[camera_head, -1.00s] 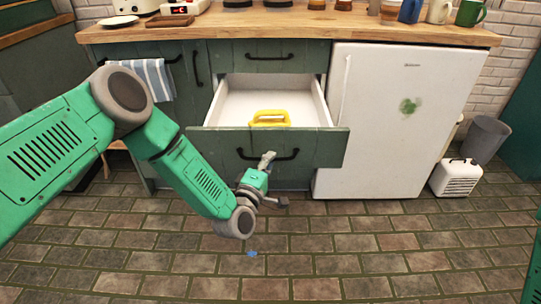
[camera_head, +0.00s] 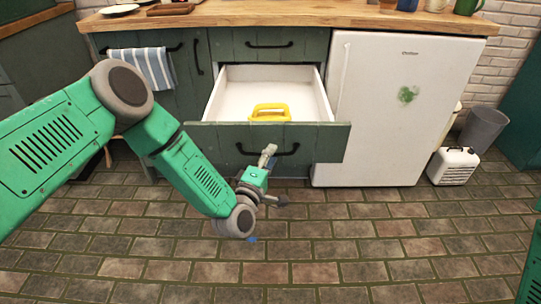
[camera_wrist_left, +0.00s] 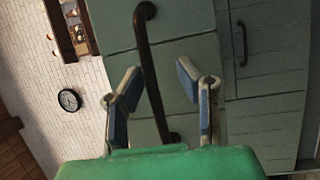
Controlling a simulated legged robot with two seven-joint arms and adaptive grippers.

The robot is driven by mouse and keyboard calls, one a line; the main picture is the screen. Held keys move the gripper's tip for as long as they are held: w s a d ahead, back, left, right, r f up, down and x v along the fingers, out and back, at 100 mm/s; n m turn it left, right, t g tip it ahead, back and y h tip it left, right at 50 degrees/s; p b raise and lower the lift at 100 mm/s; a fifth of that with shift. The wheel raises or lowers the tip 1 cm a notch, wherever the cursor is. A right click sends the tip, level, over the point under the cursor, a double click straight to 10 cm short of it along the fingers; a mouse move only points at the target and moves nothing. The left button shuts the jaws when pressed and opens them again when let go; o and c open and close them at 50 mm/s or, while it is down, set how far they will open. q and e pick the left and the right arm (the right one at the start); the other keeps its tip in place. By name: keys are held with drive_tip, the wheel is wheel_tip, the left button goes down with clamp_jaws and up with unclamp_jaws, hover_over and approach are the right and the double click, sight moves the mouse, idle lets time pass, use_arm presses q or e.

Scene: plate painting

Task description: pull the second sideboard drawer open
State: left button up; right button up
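The second sideboard drawer (camera_head: 310,142) stands well open below a shut top drawer (camera_head: 262,42). A yellow handled object (camera_head: 270,113) lies in its white interior. The drawer's dark bar handle (camera_head: 290,152) is on its green front. My right gripper is out of view.
A white fridge (camera_head: 385,120) stands right of the drawer. A striped towel (camera_head: 150,68) hangs at the left. A white heater-like box (camera_head: 453,166) and a grey bin (camera_head: 483,130) are at the right.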

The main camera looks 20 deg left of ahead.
use_arm(q)
drive_tip(key=shift+r, duration=0.2)
drive_tip(key=shift+s, duration=0.1)
drive_tip(key=s+a+f, duration=0.1)
drive_tip(key=s, duration=1)
drive_tip(key=shift+s+a+f, duration=0.2)
drive_tip(key=shift+s, duration=0.1)
drive_tip(key=s+d+f+m+g+h+p, duration=0.2)
drive_tip(key=s+f+m+g+p, duration=0.4)
drive_tip(key=s+m+g, duration=0.5)
drive_tip(key=s+a+m+g+y+p, duration=0.1)
drive_tip(key=s+a+m+g+y, duration=0.1)
drive_tip(key=s+a, duration=0.4)
drive_tip(key=s+a+r+m+g+y+p, duration=0.1)
drive_tip(key=s+a+g, duration=0.4)
drive_tip(key=s, duration=0.6)
drive_tip(key=m+y+p, duration=0.1)
drive_tip(key=m, duration=0.1)
drive_tip(key=shift+s+a+r+m, duration=0.3)
drive_tip(key=shift+s+a, duration=0.05)
